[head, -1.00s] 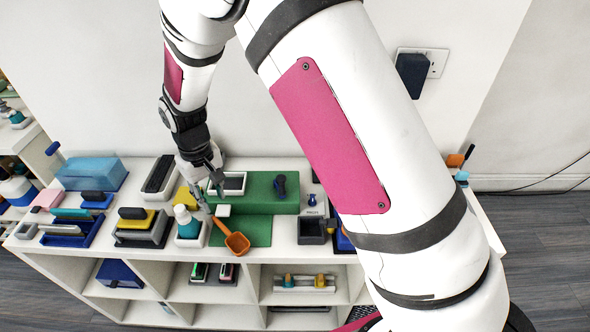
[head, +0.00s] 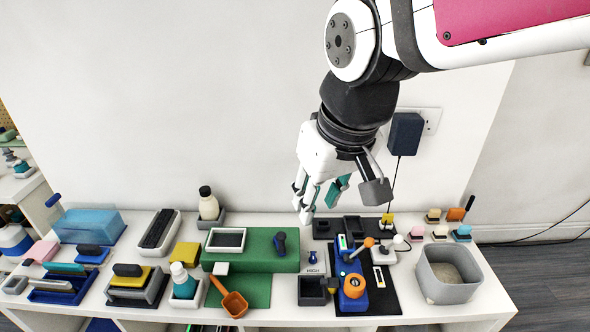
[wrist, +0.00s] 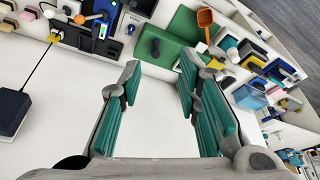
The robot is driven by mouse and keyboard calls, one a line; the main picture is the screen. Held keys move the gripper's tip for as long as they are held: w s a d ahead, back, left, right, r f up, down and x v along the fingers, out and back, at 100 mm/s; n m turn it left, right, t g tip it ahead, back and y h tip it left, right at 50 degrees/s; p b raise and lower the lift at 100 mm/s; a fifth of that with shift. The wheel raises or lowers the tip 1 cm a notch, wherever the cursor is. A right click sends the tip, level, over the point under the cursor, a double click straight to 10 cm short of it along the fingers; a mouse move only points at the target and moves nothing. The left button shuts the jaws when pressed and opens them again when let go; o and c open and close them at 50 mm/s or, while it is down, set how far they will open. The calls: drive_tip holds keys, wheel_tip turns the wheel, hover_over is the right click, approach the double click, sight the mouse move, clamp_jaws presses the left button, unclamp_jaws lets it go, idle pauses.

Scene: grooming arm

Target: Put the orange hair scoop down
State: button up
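The orange hair scoop (head: 233,303) lies on the low green mat (head: 258,291) at the front of the counter, its handle slanting up and left. In the wrist view the scoop (wrist: 206,17) shows at the top, well beyond the fingers. My gripper (head: 322,203) hangs in the air above the back of the counter, to the right of the scoop and clear of it. In the wrist view its teal-padded fingers (wrist: 160,100) stand wide apart with nothing between them.
A raised green block (head: 262,262) holds a white-framed tray and a dark blue tool. A blue device with orange parts (head: 352,284) stands right of centre, and a grey bin (head: 446,278) at the right end. A dark box with a cable (head: 405,134) is on the wall.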

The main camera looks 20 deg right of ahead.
drive_tip(key=s+d+m+t, duration=0.1)
drive_tip(key=s+d, duration=0.2)
drive_tip(key=s, duration=0.5)
drive_tip(key=shift+r+h, duration=0.2)
drive_tip(key=shift+h, duration=0.1)
idle(0.9)
